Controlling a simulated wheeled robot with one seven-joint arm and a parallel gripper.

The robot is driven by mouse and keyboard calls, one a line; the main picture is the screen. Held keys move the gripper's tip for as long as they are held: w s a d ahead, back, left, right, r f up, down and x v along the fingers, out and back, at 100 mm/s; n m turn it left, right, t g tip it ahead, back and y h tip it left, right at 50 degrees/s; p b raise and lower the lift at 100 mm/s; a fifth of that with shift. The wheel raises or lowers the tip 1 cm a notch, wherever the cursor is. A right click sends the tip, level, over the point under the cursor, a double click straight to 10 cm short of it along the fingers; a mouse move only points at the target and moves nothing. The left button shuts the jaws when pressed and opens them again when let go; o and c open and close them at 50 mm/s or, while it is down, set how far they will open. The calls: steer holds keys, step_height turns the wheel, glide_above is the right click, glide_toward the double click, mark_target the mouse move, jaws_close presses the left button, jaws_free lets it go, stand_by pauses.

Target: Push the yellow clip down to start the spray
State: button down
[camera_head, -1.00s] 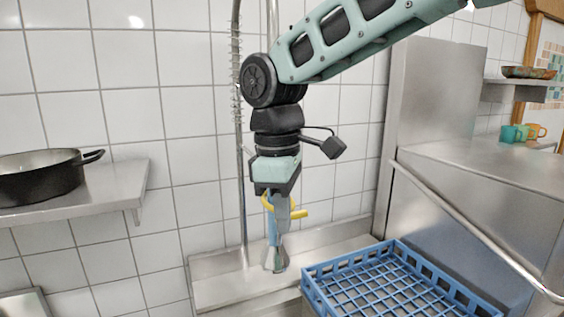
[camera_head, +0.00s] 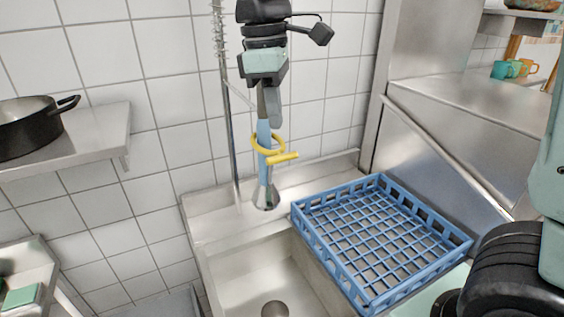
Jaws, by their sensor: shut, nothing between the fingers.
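The yellow clip (camera_head: 284,158) is a ring with a short bar around the blue handle of the spray head (camera_head: 264,135). The spray head hangs upright, its metal nozzle (camera_head: 265,197) pointing down over the back of the sink. My gripper (camera_head: 273,122) is shut and points down. Its fingertips are above the clip, close to the upper part of the blue handle. I cannot tell whether they touch the handle. No water shows at the nozzle.
A blue dish rack (camera_head: 385,235) stands on the right of the sink (camera_head: 240,270). A metal riser pipe (camera_head: 231,140) runs up the tiled wall behind. A shelf (camera_head: 95,140) with a black pan (camera_head: 30,130) is at the left. Cups (camera_head: 515,68) stand far right.

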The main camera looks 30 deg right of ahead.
mark_target(280, 155)
steer(key=shift+s+d+f+b, duration=0.1)
steer(key=shift+f+b, duration=1.05)
steer(key=shift+f, duration=0.25)
steer(key=shift+s+d+f+b, duration=0.1)
steer(key=shift+f+b, duration=1)
steer(key=shift+f, duration=0.3)
steer(key=shift+f, duration=0.1)
